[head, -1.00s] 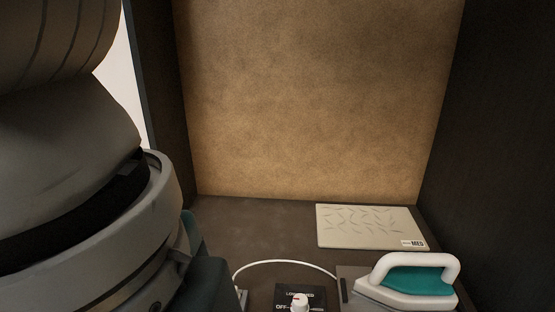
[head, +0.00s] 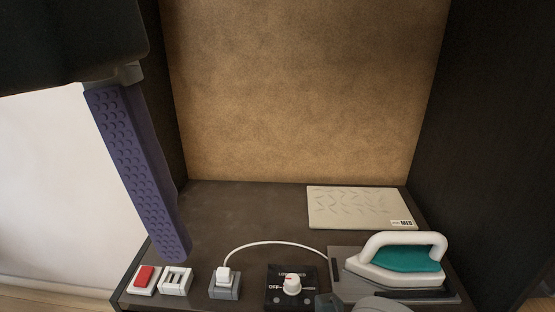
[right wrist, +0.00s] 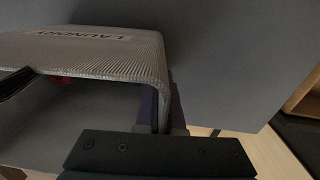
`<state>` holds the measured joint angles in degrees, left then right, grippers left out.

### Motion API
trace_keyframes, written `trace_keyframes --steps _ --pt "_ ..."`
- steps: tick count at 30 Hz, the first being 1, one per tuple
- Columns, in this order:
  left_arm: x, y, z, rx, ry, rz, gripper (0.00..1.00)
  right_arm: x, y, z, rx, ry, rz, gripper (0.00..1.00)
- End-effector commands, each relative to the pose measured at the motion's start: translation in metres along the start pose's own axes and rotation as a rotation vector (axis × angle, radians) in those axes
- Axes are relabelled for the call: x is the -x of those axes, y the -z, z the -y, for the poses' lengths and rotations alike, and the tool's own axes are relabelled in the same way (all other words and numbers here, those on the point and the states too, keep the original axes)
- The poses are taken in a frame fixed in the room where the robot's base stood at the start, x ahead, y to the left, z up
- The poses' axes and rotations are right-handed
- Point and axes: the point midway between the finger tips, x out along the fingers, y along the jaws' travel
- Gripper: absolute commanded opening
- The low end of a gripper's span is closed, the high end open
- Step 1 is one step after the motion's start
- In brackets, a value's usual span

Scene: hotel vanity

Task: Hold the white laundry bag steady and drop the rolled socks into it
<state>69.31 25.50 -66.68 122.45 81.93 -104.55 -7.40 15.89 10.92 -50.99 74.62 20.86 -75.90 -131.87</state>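The laundry bag (right wrist: 110,45) shows in the right wrist view as a grey-white ribbed bag with a LAUNDRY label, its opening facing the camera. My right gripper (right wrist: 163,100) has one purple finger on each side of the bag's edge and looks closed on that wall. A small red thing (right wrist: 62,80) shows partly inside the opening; I cannot tell whether it is the socks. My left gripper (head: 172,250) hangs at the left of the head view, with one purple studded finger pointing down over the counter. Its other finger is hidden. No rolled socks are clearly visible.
On the counter (head: 230,205) stand an iron (head: 405,258) with a teal body, a dial box (head: 290,290), a plug in a socket block (head: 225,285), a white switch (head: 175,281) and a red switch (head: 144,279). A pale flat box (head: 360,207) lies at the back right.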

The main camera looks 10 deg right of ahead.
Motion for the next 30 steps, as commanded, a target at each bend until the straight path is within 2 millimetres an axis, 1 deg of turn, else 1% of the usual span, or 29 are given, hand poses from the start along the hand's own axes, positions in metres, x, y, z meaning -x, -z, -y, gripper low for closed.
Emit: trace_keyframes --steps 6,7,16,25,28,30 --pt "0.0 0.0 0.0 0.0 0.0 0.0 1.0 0.0 0.0 0.0 0.0 -0.001 0.0 0.0" --pt "0.0 0.0 0.0 0.0 0.0 0.0 1.0 0.0 0.0 0.0 0.0 -0.001 0.001 0.06" --pt "0.0 0.0 0.0 0.0 0.0 0.0 1.0 0.0 0.0 0.0 0.0 0.0 0.0 0.4" --pt "0.0 0.0 0.0 0.0 0.0 0.0 1.0 0.002 0.0 0.0 0.0 -0.001 0.001 0.4" --pt "0.0 0.0 0.0 0.0 0.0 0.0 1.0 0.009 -0.001 -0.001 0.0 -0.002 0.003 0.4" --pt "0.0 0.0 0.0 0.0 0.0 0.0 1.0 0.017 -0.001 0.0 0.001 -0.001 0.004 0.4"
